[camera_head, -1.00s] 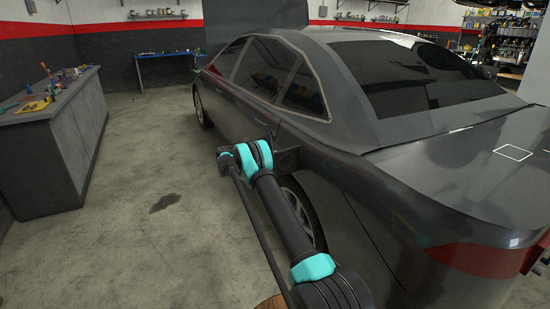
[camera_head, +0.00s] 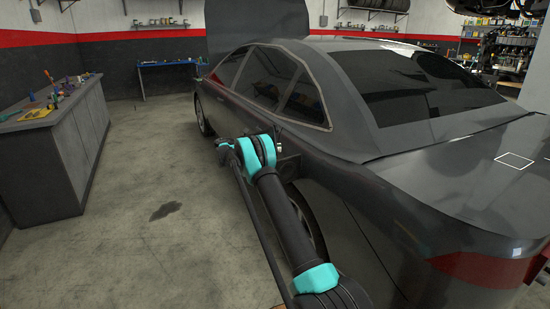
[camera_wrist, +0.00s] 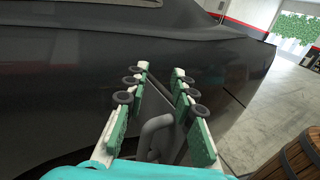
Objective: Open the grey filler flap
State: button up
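The dark grey car (camera_head: 370,190) fills the right of the head view. A small dark square panel (camera_head: 291,168), apparently the filler flap, stands out from its rear side beside my gripper. In the wrist view, my gripper (camera_wrist: 160,75) has its two green-and-white fingers apart. A dark grey plate (camera_wrist: 149,104), apparently the same flap, shows between them with a curved grey arm (camera_wrist: 158,124) near it. I cannot tell whether a finger touches the plate. In the head view, my arm hides the fingertips and part of the flap area.
A wooden barrel (camera_wrist: 294,155) stands at the lower right of the wrist view. A grey workbench (camera_head: 55,160) with tools is at the left, and a blue table (camera_head: 168,64) stands at the back. The floor between workbench and car is clear.

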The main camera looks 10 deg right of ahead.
jog(key=shift+r, duration=0.55)
jog(key=shift+c, duration=0.2)
